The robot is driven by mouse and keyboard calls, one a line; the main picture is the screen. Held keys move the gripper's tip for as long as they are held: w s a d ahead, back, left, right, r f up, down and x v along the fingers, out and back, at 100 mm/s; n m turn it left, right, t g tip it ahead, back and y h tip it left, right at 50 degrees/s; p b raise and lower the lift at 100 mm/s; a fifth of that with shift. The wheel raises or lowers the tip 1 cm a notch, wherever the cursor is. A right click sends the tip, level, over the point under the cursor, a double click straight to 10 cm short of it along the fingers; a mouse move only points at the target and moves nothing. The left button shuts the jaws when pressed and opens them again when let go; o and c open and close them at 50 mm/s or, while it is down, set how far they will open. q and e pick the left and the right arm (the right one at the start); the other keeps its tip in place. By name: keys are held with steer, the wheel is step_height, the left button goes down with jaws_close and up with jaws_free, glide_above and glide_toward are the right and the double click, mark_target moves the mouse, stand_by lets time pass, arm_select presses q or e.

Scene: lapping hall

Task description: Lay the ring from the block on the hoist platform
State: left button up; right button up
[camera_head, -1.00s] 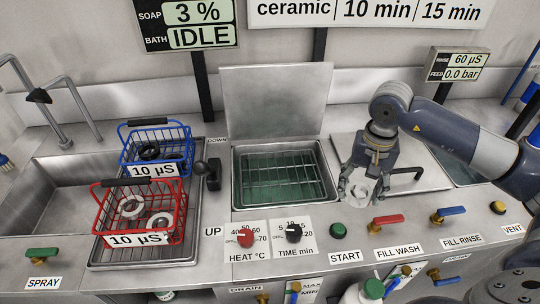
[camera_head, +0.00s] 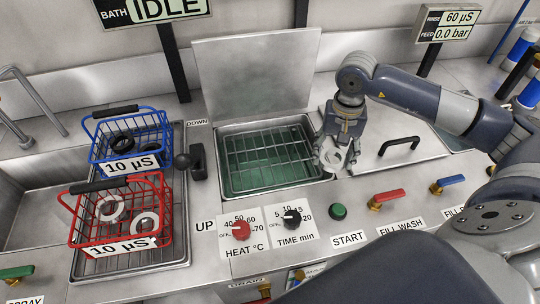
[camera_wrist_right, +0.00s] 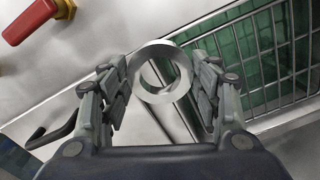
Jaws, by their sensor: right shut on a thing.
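My right gripper (camera_head: 335,166) is shut on a pale metal ring (camera_wrist_right: 157,98). In the right wrist view the ring sits between the two fingers, its hole facing the camera. In the head view the gripper is at the right edge of the bath, and its fingers largely hide the ring. The hoist platform, a wire rack (camera_head: 262,153), lies in the square bath opening over green liquid. Part of it shows at the right in the wrist view (camera_wrist_right: 268,52). No block can be made out. My left gripper is not in view.
A raised lid (camera_head: 256,75) stands behind the bath. Left are a blue basket (camera_head: 103,155) with dark rings and a red basket (camera_head: 75,238) with pale rings. A black lever (camera_head: 197,165) stands between baskets and bath. A black-handled cover (camera_head: 370,160) lies right.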

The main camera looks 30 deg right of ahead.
steer(key=f, duration=0.2)
steer(key=p, duration=0.4)
glide_above(272, 162)
steer(key=shift+s+d+f, duration=0.1)
steer(key=shift+s+f, duration=0.05)
steer(key=shift+f, duration=0.45)
step_height(272, 162, down, 3)
steer(key=shift+f+p, duration=0.1)
steer(key=shift+p, duration=0.65)
steer(key=shift+f, duration=0.2)
